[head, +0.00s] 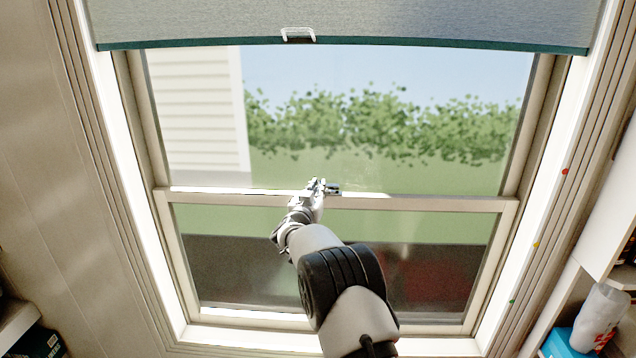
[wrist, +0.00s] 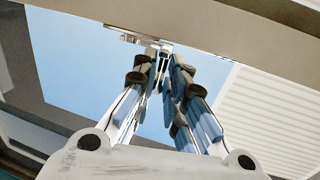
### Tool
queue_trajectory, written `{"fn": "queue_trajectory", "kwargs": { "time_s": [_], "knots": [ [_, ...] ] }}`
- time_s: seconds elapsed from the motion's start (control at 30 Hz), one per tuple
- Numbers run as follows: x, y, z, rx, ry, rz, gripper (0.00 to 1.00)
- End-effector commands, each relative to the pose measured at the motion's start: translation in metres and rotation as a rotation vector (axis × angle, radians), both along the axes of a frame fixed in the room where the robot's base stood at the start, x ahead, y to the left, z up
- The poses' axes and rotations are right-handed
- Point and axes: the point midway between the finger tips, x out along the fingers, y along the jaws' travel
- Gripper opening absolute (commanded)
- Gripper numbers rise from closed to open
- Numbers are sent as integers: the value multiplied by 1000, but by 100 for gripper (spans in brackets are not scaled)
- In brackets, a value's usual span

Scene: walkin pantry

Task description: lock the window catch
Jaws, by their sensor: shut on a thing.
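The window catch (head: 332,189) is a small metal piece on the middle rail of the window, just right of my fingertips in the head view. In the wrist view the catch (wrist: 130,38) shows as a metal strip along the rail. My gripper (head: 314,187) reaches up to the rail. In the wrist view my gripper (wrist: 163,58) has its fingers closed together on a small part of the catch, probably its lever. The fingertips hide most of that part, so I cannot tell how far the lever is turned.
The window's middle rail (head: 430,203) runs across between the upper and lower panes. A grey blind (head: 200,22) with a white pull hangs at the top. Shelves with a white cup-like container (head: 600,318) stand at the right. The space before the glass is free.

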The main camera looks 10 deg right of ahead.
Motion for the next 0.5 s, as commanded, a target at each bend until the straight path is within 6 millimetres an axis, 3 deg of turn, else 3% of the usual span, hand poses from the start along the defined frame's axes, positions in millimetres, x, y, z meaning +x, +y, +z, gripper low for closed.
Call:
{"fn": "queue_trajectory", "kwargs": {
  "time_s": [0.47, 0.5],
  "knots": [
    [1, -2, 1, -4, -4, -14, 0],
    [1, -2, 1, -4, -4, -14, 14]
  ]
}}
